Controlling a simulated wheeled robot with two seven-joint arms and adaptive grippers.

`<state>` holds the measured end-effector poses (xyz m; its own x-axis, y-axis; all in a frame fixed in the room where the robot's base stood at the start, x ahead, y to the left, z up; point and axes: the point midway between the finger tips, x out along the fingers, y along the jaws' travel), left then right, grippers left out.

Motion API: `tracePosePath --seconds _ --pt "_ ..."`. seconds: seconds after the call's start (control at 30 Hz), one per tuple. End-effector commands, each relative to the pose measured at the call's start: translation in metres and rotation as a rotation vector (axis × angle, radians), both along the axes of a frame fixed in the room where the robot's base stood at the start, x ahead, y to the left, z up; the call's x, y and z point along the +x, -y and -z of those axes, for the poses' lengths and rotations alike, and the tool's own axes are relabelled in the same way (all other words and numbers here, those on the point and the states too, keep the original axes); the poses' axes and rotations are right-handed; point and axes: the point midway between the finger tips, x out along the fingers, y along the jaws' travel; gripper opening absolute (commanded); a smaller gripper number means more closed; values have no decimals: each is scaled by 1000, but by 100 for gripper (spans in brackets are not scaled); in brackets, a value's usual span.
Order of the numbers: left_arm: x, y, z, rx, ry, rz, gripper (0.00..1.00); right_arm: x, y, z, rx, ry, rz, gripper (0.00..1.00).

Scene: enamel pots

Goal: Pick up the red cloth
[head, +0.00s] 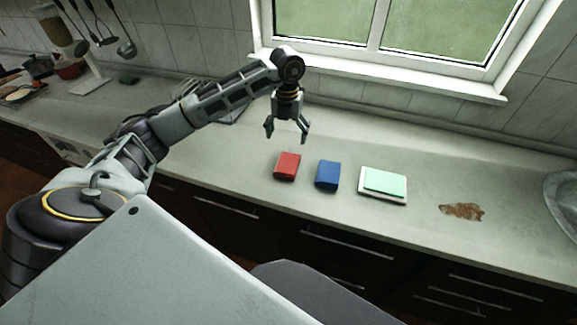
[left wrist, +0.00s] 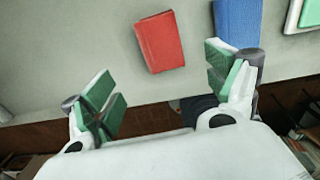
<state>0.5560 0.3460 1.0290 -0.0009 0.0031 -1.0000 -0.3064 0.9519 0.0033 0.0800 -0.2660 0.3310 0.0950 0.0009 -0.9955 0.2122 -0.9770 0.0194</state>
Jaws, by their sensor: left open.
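The red cloth (head: 287,166) is a folded block lying on the countertop near its front edge. It also shows in the left wrist view (left wrist: 160,42), slightly tilted, ahead of the fingers and between their lines. My left gripper (head: 287,134) points down above the counter, over and a little behind the cloth, and does not touch it. Its fingers are spread and empty, and they also show in the left wrist view (left wrist: 164,85). My right gripper is in neither view.
A blue folded cloth (head: 327,174) lies just right of the red one. Further right are a pale green cloth on a white tray (head: 403,199), a brown stain (head: 462,211) and a sink (head: 563,200). A window (head: 400,30) stands behind. The counter around the red cloth's left is clear.

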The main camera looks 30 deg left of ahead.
Motion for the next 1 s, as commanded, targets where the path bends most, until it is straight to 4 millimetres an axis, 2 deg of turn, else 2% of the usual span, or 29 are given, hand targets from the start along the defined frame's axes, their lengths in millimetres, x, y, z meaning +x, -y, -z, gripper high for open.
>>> tracePosePath --seconds 0.2,0.37,0.83,1.0 --pt "0 1 1 -2 1 1 88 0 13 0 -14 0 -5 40" --pt "0 1 7 -3 -1 1 88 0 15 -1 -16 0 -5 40" --pt "-1 1 65 -4 -3 2 88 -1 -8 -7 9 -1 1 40" --pt "0 2 81 -3 -1 2 88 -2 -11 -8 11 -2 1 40"
